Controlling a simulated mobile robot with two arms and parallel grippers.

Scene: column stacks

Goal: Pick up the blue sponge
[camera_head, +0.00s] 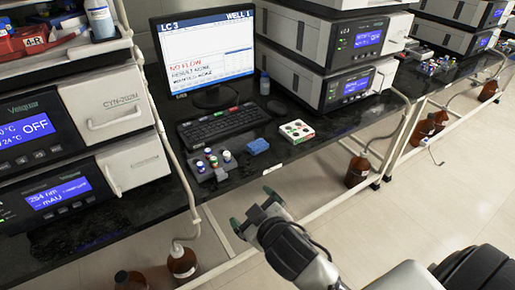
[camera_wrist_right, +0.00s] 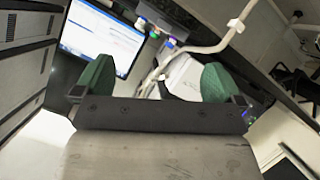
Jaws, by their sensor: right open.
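The blue sponge (camera_head: 258,146) lies on the black bench top near its front edge, just right of a small rack of vials. My right gripper (camera_head: 251,207) is open and empty, in front of the bench edge and apart from the sponge. In the right wrist view its two green fingertips (camera_wrist_right: 155,82) stand wide apart. I cannot make out the sponge there. My left gripper is not in either view.
A vial rack (camera_head: 212,166) stands left of the sponge, a white tray (camera_head: 297,131) with small round items to its right. A keyboard (camera_head: 222,124), mouse (camera_head: 277,107) and monitor (camera_head: 203,52) are behind. White tubing and rails run along the bench front.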

